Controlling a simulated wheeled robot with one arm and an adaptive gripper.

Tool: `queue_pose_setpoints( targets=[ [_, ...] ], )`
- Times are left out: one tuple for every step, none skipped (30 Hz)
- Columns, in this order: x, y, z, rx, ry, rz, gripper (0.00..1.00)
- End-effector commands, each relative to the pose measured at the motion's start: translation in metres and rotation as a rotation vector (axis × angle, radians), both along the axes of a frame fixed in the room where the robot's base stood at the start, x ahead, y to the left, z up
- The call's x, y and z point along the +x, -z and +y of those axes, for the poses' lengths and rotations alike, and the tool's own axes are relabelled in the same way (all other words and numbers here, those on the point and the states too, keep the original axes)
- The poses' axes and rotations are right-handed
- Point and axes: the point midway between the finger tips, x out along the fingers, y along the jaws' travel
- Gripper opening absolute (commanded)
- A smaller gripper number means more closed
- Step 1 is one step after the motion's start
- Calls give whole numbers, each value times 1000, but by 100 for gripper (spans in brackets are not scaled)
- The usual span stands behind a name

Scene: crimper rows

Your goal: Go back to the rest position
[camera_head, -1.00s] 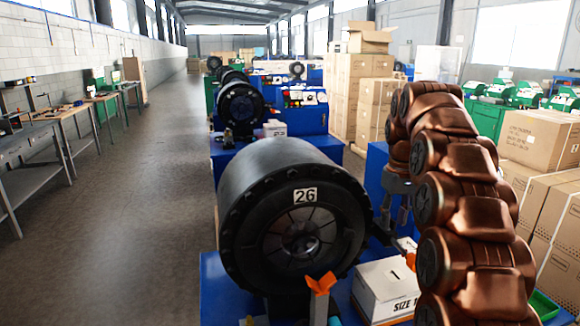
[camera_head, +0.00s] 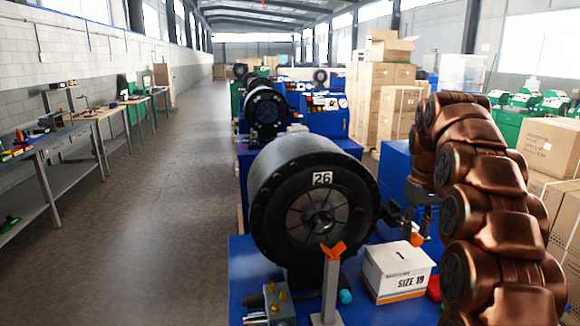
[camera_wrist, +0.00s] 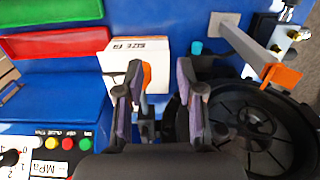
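My gripper (camera_wrist: 160,78) is open in the wrist view, its two dark fingers apart with nothing held between them. In the head view my gripper (camera_head: 405,222) is a small dark shape to the right of the crimper, above the white box, partly hidden by my copper-coloured arm. The black crimper (camera_head: 313,205) marked 26 stands on a blue base; its dark round die face (camera_wrist: 258,125) lies right of the fingers in the wrist view. The white box (camera_head: 398,270) marked SIZE 19 sits on the blue base.
A grey stand with an orange V-shaped top (camera_head: 332,250) is in front of the crimper. A second orange piece (camera_wrist: 147,75) is by the left finger. Green (camera_wrist: 50,10) and red (camera_wrist: 55,42) trays lie near the box. The aisle (camera_head: 190,200) on the left is clear.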

Motion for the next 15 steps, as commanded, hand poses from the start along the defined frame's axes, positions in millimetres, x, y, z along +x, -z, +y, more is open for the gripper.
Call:
queue_pose_setpoints(
  targets=[
    [-1, 0, 0, 0, 1, 0, 38],
    [-3, -1, 1, 1, 2, 0, 38],
    [-5, -2, 2, 1, 3, 0, 38],
    [-6, -2, 2, 1, 4, 0, 38],
    [-8, -2, 3, 2, 5, 1, 38],
    [-10, -2, 3, 1, 7, 3, 38],
    [-12, -1, 4, 2, 7, 5, 38],
    [-14, -1, 5, 3, 8, 6, 38],
    [-16, -1, 7, 3, 8, 8, 38],
    [-18, -1, 8, 3, 8, 9, 38],
    [-20, -1, 10, 4, 9, 9, 38],
    [-23, -2, 12, 4, 9, 10, 38],
    [-26, -2, 13, 5, 9, 11, 38],
    [-29, -2, 15, 5, 10, 13, 38],
    [-33, -2, 18, 6, 11, 17, 38]
  ],
)
